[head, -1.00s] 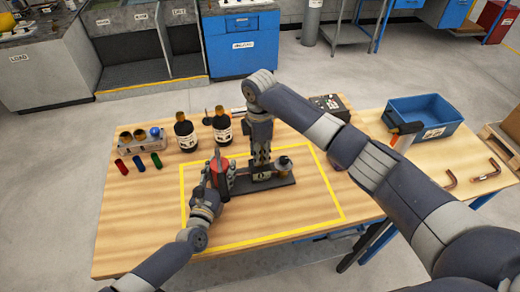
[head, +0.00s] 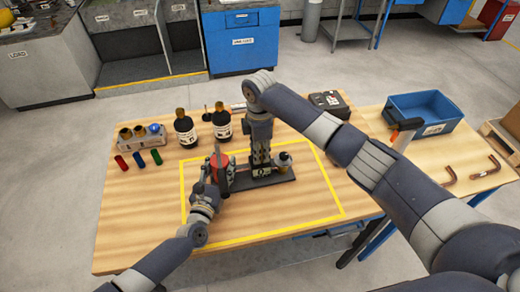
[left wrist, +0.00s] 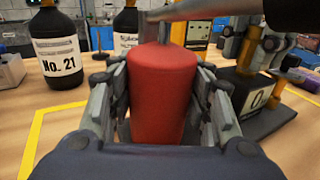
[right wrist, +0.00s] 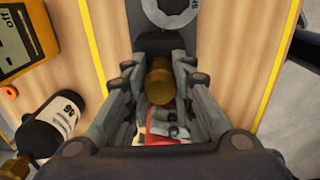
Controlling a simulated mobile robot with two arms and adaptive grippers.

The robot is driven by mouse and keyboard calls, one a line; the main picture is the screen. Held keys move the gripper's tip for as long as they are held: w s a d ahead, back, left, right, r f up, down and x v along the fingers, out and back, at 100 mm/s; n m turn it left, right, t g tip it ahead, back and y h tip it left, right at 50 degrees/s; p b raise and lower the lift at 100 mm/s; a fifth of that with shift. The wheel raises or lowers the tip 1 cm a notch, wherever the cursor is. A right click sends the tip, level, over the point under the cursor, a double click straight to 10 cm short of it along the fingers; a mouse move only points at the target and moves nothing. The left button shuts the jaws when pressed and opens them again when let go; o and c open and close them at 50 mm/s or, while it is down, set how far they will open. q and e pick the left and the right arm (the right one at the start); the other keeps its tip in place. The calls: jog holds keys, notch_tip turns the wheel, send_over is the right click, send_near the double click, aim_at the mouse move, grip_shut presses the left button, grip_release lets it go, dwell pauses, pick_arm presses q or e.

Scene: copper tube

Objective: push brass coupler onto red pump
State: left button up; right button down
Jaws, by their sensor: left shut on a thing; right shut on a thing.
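The red pump (head: 221,164) stands at the left end of a dark base plate (head: 285,185) inside the yellow outline. My left gripper (head: 212,186) is shut around the pump's red body, which fills the space between its fingers in the left wrist view (left wrist: 162,95). My right gripper (head: 260,165) points down over the plate, just right of the pump. In the right wrist view it is shut on the brass coupler (right wrist: 160,82). Red and pale parts show just below the coupler there. Whether coupler and pump touch is hidden by the fingers.
A dark round-topped part (head: 283,160) stands at the plate's right end. Two dark bottles (head: 186,132) and a rack of round parts (head: 140,138) stand behind left, near small coloured cylinders (head: 138,160). A blue bin (head: 428,108) sits right. The front tabletop is clear.

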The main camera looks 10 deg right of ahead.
jog(key=shift+f, duration=0.25)
pick_arm(q)
jog(key=shift+c, duration=0.2)
pick_arm(e)
jog(key=c, duration=1.3)
grip_release()
pick_arm(q)
jog(key=shift+f, duration=0.1)
pick_arm(e)
notch_tip(320, 180, up, 12)
jog(key=shift+f, duration=0.1)
pick_arm(q)
jog(key=o, duration=1.6)
jog(key=shift+o, duration=0.2)
